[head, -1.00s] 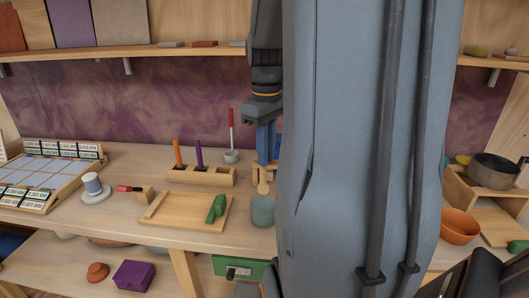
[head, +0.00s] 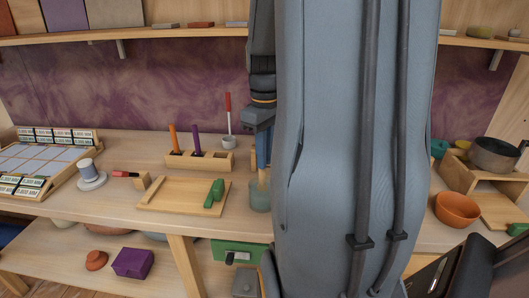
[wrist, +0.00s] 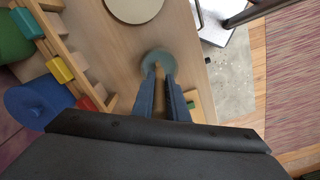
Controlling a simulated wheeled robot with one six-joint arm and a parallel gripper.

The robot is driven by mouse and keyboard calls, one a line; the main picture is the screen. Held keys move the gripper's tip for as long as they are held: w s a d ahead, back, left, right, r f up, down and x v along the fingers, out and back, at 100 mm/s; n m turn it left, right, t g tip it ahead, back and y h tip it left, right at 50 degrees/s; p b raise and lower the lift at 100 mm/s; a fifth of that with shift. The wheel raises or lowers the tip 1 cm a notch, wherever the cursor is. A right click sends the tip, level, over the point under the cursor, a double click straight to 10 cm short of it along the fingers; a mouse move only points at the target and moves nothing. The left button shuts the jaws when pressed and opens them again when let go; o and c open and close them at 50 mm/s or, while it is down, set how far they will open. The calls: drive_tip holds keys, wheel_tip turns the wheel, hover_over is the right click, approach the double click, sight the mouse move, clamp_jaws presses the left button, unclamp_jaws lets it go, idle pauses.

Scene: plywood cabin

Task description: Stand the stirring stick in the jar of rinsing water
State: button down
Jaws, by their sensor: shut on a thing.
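The jar of rinsing water (head: 258,198) is a pale teal glass jar on the bench, partly hidden by my arm. It also shows in the wrist view (wrist: 151,57). My gripper (head: 263,166) is above the jar, its blue fingers pointing down, and it is shut on the stirring stick. The stick (wrist: 159,74) is pale wood and runs between the fingers (wrist: 160,103). Its lower end overlaps the jar's mouth; in the head view the stick (head: 263,176) is at the jar's rim. How deep the end sits is not clear.
A wooden tray (head: 165,206) with a green block (head: 215,192) lies left of the jar. Behind it is a holder (head: 218,162) with orange and purple sticks. A small cup (head: 229,142) holds a red-handled tool. An orange bowl (head: 457,210) stands at the right.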

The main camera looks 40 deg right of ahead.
drive_tip(key=shift+f, duration=0.1)
drive_tip(key=c, duration=1.7)
unclamp_jaws()
drive_tip(key=shift+o, duration=0.2)
drive_tip(key=shift+r+b, duration=0.5)
drive_tip(key=shift+r, duration=3.45)
